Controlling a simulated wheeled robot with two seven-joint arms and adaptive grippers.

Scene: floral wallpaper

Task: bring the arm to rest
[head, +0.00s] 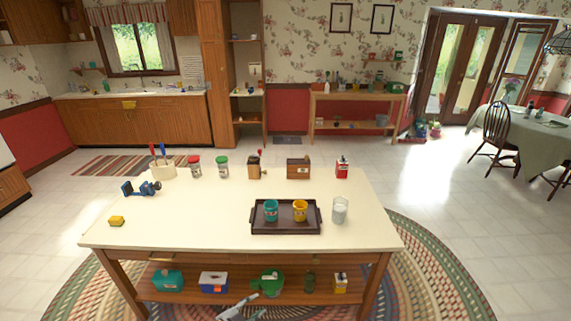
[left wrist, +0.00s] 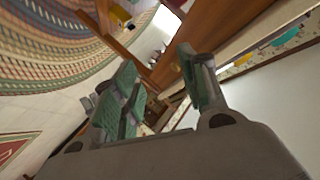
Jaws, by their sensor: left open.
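My left gripper (head: 240,308) shows at the bottom edge of the head view, low in front of the table's lower shelf. In the left wrist view its two green-padded fingers (left wrist: 157,72) stand apart, with nothing held between them. The rest of my left arm is out of the head view. My right gripper is in neither view.
The cream-topped table (head: 180,225) stands just ahead, with a dark tray (head: 286,228) holding two cups, and a glass (head: 340,211) beside it. Its lower shelf (head: 232,291) holds several boxes and a green can (head: 270,283). A braided rug (head: 425,270) lies underneath.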

